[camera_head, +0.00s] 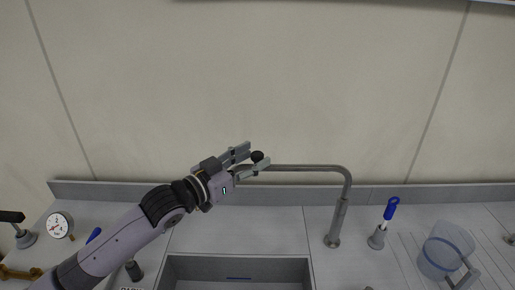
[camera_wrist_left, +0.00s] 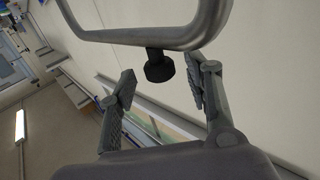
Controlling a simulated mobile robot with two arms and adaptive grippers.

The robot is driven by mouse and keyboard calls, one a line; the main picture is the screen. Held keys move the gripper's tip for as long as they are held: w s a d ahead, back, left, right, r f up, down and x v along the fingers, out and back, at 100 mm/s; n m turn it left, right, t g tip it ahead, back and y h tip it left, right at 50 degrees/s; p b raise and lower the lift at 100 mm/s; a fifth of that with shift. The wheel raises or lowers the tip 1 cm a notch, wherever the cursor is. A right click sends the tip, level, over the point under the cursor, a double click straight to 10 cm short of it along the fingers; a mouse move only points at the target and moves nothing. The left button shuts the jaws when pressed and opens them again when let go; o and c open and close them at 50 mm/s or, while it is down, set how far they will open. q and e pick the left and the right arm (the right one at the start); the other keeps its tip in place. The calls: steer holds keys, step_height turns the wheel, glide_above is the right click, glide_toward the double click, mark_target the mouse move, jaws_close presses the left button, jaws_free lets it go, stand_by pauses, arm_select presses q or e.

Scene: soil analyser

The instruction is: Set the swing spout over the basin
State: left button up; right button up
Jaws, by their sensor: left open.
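The swing spout (camera_head: 305,168) is a grey metal pipe that rises from the counter right of the basin and bends left over its far side. It also shows in the left wrist view (camera_wrist_left: 140,36), with a black knob-like end (camera_wrist_left: 158,68) on it. The basin (camera_head: 311,268) is a grey rectangular sink at the bottom of the head view, its front cut off. My left gripper (camera_head: 258,155) is open at the spout's free end, with the black end (camera_head: 257,156) between its fingertips in the picture. Contact cannot be told. My right gripper is not in view.
A blue-handled brush (camera_head: 390,208) stands in a holder right of the spout's base. A clear jug (camera_head: 446,248) is further right. A dial gauge (camera_head: 59,225) is at the far left. The wall behind the spout is bare.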

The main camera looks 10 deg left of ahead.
arm_select(q)
steer(key=shift+x, duration=1.15)
steer(key=shift+c, duration=0.5)
jaws_close()
